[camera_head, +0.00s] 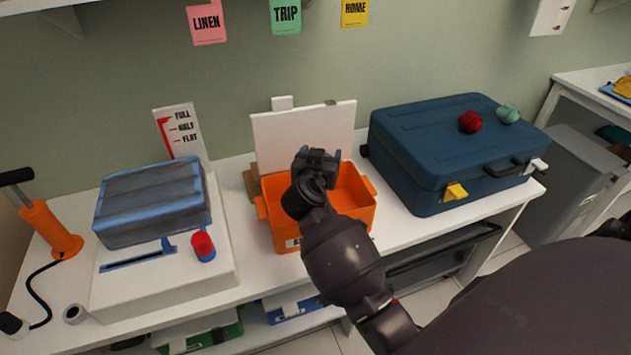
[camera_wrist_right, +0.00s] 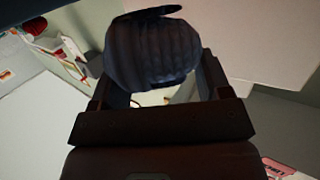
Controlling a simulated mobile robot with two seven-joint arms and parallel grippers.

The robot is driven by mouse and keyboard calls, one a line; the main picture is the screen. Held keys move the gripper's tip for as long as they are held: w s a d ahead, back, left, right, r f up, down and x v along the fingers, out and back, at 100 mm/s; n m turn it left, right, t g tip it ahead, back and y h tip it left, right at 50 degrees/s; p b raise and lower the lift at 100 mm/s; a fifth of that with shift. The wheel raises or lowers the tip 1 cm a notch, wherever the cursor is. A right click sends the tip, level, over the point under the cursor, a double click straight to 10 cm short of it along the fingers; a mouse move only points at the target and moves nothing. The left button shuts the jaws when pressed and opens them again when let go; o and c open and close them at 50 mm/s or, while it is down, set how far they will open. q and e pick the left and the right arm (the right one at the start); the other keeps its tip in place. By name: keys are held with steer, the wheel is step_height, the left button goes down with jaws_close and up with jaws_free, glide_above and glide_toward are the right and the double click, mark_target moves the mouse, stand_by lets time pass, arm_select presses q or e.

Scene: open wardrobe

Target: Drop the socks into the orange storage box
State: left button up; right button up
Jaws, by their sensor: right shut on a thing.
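My right gripper (camera_head: 317,158) is over the orange storage box (camera_head: 362,204), which stands open on the white table. In the right wrist view the gripper (camera_wrist_right: 160,80) is shut on a dark blue ribbed sock bundle (camera_wrist_right: 150,48). In the head view the bundle is mostly hidden by my gripper and wrist. My arm also covers the middle of the box, so its contents are only partly visible. A red rolled bundle (camera_head: 470,122) and a green one (camera_head: 508,114) lie on the blue suitcase; they may be socks. My left gripper is not in view.
The closed blue suitcase (camera_head: 440,150) stands right of the box. A white board (camera_head: 303,135) stands behind the box. To the left are a blue-grey packed bag (camera_head: 152,205) on a white device (camera_head: 170,278) and an orange hand pump (camera_head: 50,230).

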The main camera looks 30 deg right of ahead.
steer(key=shift+w+d+f+m+g+h+p, duration=0.35)
steer(key=shift+d+f+m+g+h+p, duration=0.15)
steer(key=shift+d+m+g+h, duration=0.3)
steer(key=shift+w+f+m+g+p, duration=0.1)
steer(key=shift+f+m+g+p, duration=0.25)
steer(key=shift+f+g, duration=0.25)
steer(key=shift+f, duration=0.8)
arm_select(q)
steer(key=shift+b, duration=1)
arm_select(e)
steer(key=shift+f, duration=2.35)
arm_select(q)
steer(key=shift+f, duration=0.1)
arm_select(e)
steer(key=o, duration=1)
